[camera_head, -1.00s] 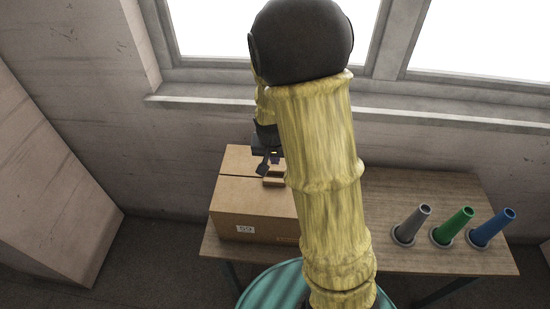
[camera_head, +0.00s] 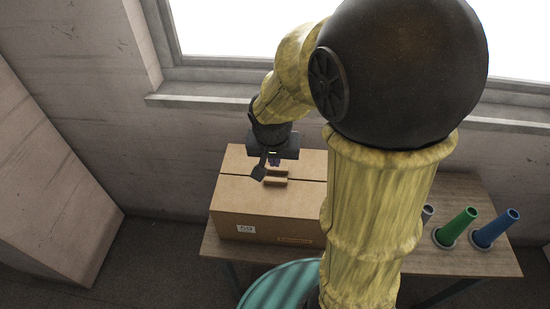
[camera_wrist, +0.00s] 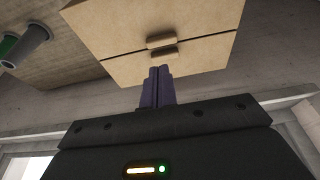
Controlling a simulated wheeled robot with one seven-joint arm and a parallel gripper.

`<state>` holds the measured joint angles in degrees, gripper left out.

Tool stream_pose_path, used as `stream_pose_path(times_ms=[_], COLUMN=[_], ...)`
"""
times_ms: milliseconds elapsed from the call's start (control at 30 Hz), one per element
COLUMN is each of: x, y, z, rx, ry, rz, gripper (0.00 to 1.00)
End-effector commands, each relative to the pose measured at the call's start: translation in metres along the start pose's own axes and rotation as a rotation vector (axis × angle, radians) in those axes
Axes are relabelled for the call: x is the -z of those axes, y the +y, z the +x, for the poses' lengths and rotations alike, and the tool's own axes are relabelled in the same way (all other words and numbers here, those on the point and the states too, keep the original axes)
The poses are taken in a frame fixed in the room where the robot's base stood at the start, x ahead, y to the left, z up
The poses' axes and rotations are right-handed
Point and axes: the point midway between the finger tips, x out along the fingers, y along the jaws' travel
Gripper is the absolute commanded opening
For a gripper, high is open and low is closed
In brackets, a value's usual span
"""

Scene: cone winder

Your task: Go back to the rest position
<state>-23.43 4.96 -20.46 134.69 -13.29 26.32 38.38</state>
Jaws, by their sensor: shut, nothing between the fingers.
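My gripper (camera_head: 274,162) is shut and empty, with its dark fingers together; in the wrist view its fingertips (camera_wrist: 161,72) point toward the cardboard box. In the head view it appears over the back part of the closed box (camera_head: 265,226). I cannot tell the exact gap between them. The box also shows in the wrist view (camera_wrist: 115,40), with two small tan blocks or handles (camera_wrist: 162,41) on either side of the seam in its top. My arm is bent, with its large dark joint to the right of the box in the head view.
The box stands on the left of a wooden table (camera_head: 462,188). A green cone (camera_head: 456,226) and a blue cone (camera_head: 497,228) stand at the right; a grey cone (camera_head: 428,212) is mostly hidden by my arm. A window ledge (camera_head: 200,101) runs behind.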

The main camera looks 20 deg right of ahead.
Motion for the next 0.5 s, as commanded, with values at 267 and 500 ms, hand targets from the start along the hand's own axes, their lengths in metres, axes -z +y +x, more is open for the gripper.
stream_pose_path(times_ms=[267, 500], x=[0.0002, -0.0073], y=[-0.0001, 0.0039], z=[0.0002, 0.0016], rx=[0.0, 0.012], ry=[0.0, -0.013], rz=[0.0, -0.039], gripper=[0.0, 0.0])
